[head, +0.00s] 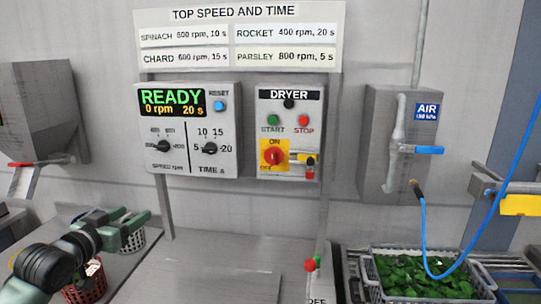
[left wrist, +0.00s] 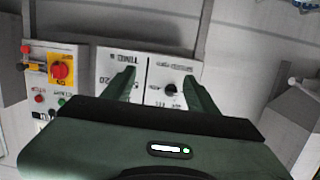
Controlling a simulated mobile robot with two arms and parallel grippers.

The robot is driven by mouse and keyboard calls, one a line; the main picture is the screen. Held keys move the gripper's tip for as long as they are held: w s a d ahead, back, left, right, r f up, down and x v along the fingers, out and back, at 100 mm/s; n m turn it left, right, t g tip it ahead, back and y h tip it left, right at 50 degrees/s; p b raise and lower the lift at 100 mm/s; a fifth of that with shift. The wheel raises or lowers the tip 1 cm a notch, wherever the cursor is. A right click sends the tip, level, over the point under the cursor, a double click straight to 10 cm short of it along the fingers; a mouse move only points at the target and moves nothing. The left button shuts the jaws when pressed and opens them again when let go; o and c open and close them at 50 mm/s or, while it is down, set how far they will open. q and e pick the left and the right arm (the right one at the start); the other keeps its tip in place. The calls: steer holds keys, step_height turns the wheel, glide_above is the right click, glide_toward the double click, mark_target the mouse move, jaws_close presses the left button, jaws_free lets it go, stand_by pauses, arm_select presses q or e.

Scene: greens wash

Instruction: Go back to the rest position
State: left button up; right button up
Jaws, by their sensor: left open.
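My left gripper (head: 132,220) is at the lower left in the head view, in front of the wall and above the counter. Its two green fingers are apart and empty in the left wrist view (left wrist: 160,88). Behind them, the speed and time panel (left wrist: 168,72) appears upside down, clear of the fingers. In the head view this panel (head: 188,185) reads READY, 0 rpm, 20 s. My right gripper is in neither view.
A white basket (head: 132,239) and a red basket (head: 90,285) stand near my left arm. The dryer panel (head: 290,185) hangs right of the speed panel. A grey crate (head: 372,285) holds greens at the lower right. A blue hose (head: 470,255) hangs over it.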

arm_select(q)
steer(key=s+d+f+g, duration=0.2)
steer(key=s+d+f, duration=0.25)
steer(key=f, duration=0.35)
steer(key=s+d+f+m+g, duration=0.1)
steer(key=s+d+f+g, duration=0.15)
steer(key=s+f, duration=0.4)
steer(key=s+d+f+g, duration=0.2)
steer(key=s+d+f, duration=0.25)
steer(key=f, duration=0.35)
steer(key=s+d+f+g+y, duration=0.1)
steer(key=s+f+g, duration=0.15)
steer(key=s, duration=0.65)
steer(key=s+d+f+n+g+y, duration=0.1)
steer(key=s+f, duration=0.2)
steer(key=s, duration=0.6)
steer(key=s+d+f+g+y, duration=0.1)
steer(key=s+f+g, duration=0.15)
steer(key=s, duration=0.55)
step_height(320, 180, down, 27)
steer(key=s+g, duration=0.1)
steer(key=s+a+f+g, duration=0.1)
steer(key=s+a+f, duration=0.2)
steer(key=s+f, duration=1.3)
steer(key=shift+s+a, duration=0.15)
steer(key=shift+s, duration=0.4)
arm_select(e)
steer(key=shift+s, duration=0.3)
